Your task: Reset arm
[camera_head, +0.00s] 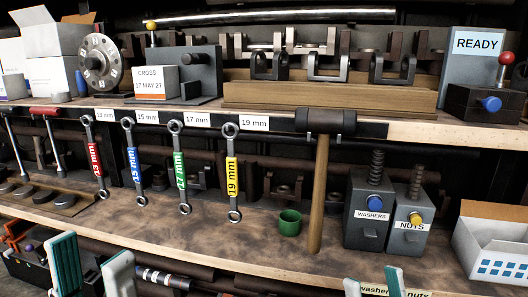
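My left gripper (92,270) is at the lower left of the head view, with two pale-green-edged fingers apart and nothing seen between them. My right gripper (374,286) is at the bottom edge, right of the middle. Only its fingertips show; they are apart, with no object seen between them. Both grippers appear in front of and below the lower shelf (255,248). The rest of both arms is out of view.
Several wrenches, among them the red 13 mm wrench (95,158), and a hammer (318,185) hang from the upper shelf's edge. A green cup (289,223), the washers dispenser (367,212) and the nuts dispenser (409,220) stand on the lower shelf. A white box (490,245) is at right.

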